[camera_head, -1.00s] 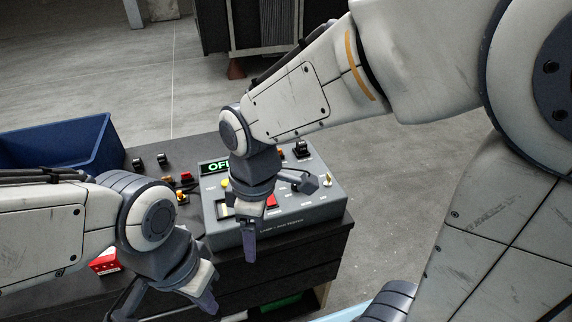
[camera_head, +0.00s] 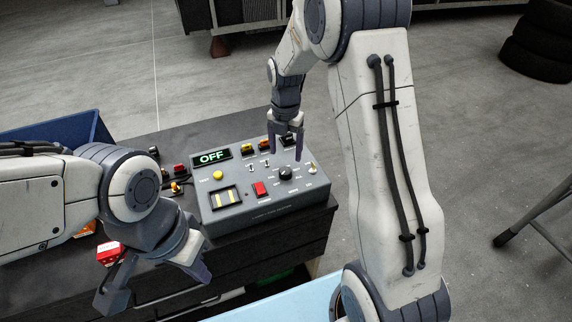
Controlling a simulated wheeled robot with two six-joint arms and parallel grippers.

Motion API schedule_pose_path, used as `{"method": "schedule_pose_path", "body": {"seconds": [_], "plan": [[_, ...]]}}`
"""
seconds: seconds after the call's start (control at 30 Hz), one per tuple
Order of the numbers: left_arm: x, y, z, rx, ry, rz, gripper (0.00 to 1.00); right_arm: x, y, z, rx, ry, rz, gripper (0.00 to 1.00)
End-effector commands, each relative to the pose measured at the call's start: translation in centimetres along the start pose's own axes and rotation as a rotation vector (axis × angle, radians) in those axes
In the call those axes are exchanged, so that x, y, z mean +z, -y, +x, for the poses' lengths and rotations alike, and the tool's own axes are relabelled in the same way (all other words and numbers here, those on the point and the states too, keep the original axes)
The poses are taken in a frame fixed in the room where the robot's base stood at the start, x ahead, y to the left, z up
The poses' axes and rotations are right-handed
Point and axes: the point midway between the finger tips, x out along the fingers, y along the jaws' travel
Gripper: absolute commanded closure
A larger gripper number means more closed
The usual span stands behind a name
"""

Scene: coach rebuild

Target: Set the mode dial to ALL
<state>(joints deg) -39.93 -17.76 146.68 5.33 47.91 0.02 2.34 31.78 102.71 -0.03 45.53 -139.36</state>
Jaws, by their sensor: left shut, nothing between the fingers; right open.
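The grey control box (camera_head: 270,208) stands on the dark bench, and its screen (camera_head: 212,157) reads OFF in green. The mode dial (camera_head: 285,173) is a round black knob on the right half of its sloped top. Small white labels ring it, too small to read. My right gripper (camera_head: 287,156) is open and empty, pointing down over the box just behind the dial; I cannot tell whether it touches the box. My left gripper (camera_head: 155,288) is shut and empty, low at the bench's front edge, left of the box.
A blue bin (camera_head: 85,128) stands at the left. A red and white box (camera_head: 109,252) lies near my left arm.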

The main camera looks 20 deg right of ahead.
Motion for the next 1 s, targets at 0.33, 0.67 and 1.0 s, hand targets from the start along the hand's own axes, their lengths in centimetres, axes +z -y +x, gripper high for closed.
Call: {"method": "schedule_pose_path", "body": {"seconds": [0.33, 0.67, 1.0], "plan": [[-0.1, -0.1, -1.4, 0.000, 0.000, -0.001, 1.00, -0.1, 0.0, 5.9, -0.002, -0.002, 0.001, 0.22], [-0.1, -0.1, -1.5, 0.000, 0.000, -0.001, 1.00, -0.1, -0.1, 7.2, 0.001, 0.000, 0.001, 0.22], [-0.1, -0.1, -1.5, 0.000, 0.000, -0.001, 1.00, -0.1, -0.1, 7.2, 0.001, 0.000, 0.001, 1.00]]}}
